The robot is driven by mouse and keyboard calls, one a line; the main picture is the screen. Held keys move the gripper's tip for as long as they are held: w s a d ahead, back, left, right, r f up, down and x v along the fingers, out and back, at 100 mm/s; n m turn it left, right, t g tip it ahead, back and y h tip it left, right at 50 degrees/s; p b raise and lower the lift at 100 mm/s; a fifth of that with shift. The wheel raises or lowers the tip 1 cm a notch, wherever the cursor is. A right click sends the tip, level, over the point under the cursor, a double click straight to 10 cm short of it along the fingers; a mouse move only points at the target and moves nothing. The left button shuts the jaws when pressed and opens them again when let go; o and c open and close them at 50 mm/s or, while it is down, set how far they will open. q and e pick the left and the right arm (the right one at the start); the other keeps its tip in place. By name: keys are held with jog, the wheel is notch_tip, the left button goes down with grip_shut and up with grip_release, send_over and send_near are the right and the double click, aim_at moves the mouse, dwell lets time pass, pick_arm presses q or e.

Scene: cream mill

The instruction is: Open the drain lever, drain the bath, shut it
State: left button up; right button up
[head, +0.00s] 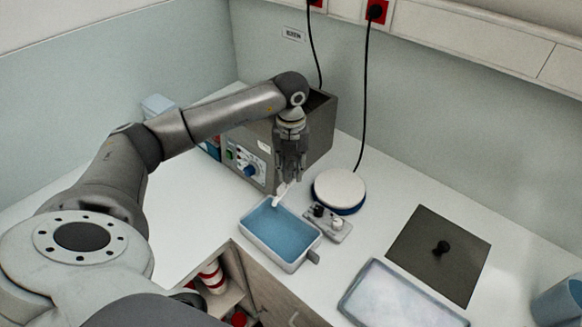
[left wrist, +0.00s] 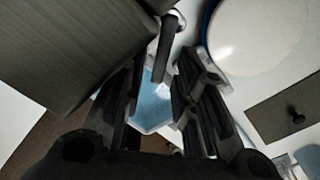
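The bath (head: 262,158) is a grey metal box with a control panel on the bench; its dark opening is at the top, and the inside is mostly hidden. Its grey side fills the upper left of the left wrist view (left wrist: 65,45). A pale spout or lever part (head: 281,191) shows just below my left gripper (head: 288,178). In the left wrist view a dark lever-like bar (left wrist: 168,36) lies beyond the fingertips (left wrist: 163,72), which are apart with nothing visibly held. A white tray (head: 249,233) with a blue inside stands below. My right gripper is out of view.
A round white plate with a blue rim (head: 340,187) and a small block with knobs (head: 333,224) stand right of the bath. A dark plate with a black knob (head: 425,268) and a clear shallow tray (head: 395,298) lie further right. The bench edge is near the white tray.

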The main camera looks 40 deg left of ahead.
aim_at(291, 173)
pick_arm(q)
notch_tip(291, 173, up, 12)
dwell(0.7)
